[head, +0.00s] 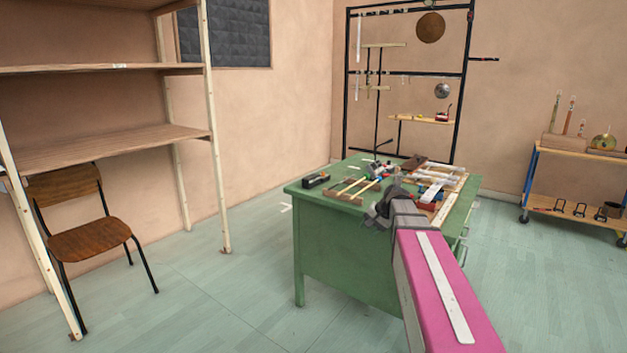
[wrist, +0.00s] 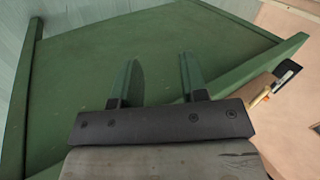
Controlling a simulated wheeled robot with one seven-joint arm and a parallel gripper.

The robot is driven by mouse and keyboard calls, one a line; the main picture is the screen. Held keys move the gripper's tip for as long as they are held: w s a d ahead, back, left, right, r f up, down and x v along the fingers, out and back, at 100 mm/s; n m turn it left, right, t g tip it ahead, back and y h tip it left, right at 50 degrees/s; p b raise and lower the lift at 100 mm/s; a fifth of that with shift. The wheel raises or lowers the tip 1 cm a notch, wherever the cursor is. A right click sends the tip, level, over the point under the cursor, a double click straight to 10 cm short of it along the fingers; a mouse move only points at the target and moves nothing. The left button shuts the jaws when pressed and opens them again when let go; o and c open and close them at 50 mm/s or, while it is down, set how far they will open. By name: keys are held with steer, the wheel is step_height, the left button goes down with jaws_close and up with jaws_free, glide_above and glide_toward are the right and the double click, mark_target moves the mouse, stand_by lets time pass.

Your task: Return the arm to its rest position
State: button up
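My arm, with a pink forearm (head: 445,290), reaches forward from the lower right of the head view. My gripper (wrist: 158,62) shows in the wrist view with its two fingers apart and nothing between them. In the head view the gripper (head: 378,212) is in front of the near side of the green desk (head: 345,255). Whether it touches the desk cannot be told. The wrist view is mostly filled by a green panel of the desk (wrist: 85,70).
Tools and sticks (head: 357,187) lie on the desk. A wooden chair (head: 90,240) and tall shelving (head: 110,148) stand left. A black rack (head: 459,105) stands behind, and a blue-framed trolley (head: 570,207) at right. The floor (head: 215,300) between shelving and desk is clear.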

steer(key=s+a+f+n+g+h, duration=0.1)
steer(key=s+f+n+g+h, duration=0.2)
steer(key=s+f, duration=1.5)
steer(key=s+n+h, duration=0.2)
steer(key=s, duration=0.1)
steer(key=shift+s+a, duration=0.25)
